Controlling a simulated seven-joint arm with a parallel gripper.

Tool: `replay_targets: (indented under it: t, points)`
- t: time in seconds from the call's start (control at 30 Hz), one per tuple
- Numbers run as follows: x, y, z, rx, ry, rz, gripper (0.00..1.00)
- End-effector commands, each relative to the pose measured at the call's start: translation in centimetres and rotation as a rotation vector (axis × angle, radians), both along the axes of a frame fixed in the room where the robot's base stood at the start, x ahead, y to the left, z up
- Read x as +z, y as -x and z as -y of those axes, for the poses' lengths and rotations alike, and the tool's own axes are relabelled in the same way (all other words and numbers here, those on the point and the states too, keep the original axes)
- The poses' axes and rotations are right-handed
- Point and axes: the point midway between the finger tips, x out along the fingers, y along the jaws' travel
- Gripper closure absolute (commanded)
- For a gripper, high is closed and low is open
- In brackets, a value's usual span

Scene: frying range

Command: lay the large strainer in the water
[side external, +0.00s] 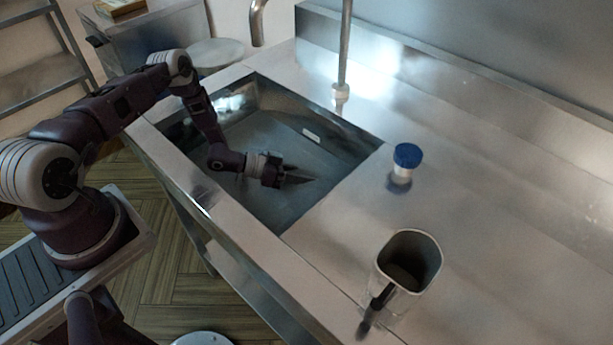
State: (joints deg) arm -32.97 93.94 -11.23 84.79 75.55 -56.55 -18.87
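The sink basin (345,157) is a sunken metal tub in the counter. Its dull grey inside may be water, but I cannot tell the level. My gripper (312,180) reaches low over the basin, pointing right, near its front right side. The fingers are dark and seen edge-on, and I see nothing clearly held between them. I cannot make out a strainer with visible mesh. A tall, open-topped grey vessel (428,262) with a dark handle stands on the counter at lower right, apart from my gripper. I cannot tell whether it is the strainer.
A blue-lidded jar (407,156) stands on the counter right of the basin. A vertical metal pipe (345,45) rises behind the basin. A small white piece (312,134) shows at the basin's back wall. The counter (510,190) at right is mostly clear.

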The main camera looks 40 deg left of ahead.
Motion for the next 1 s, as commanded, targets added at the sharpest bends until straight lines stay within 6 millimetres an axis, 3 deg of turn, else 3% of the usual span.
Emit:
replay_targets:
  t: [0.3,0.47,0.57,0.7,0.8,1.0]
  points:
    - [0.2,0.0,0.0,0.000,0.000,0.000,0.64]
    - [1.2,1.8,-1.7,0.002,0.000,0.000,0.64]
    - [2.3,3.6,-3.5,0.004,0.000,-0.001,0.64]
    - [6.2,3.4,-3.2,-0.001,-0.002,0.003,0.64]
    - [7.9,3.4,-3.2,-0.001,-0.001,0.001,0.64]
    - [9.1,3.4,-3.1,0.000,0.000,0.000,0.64]
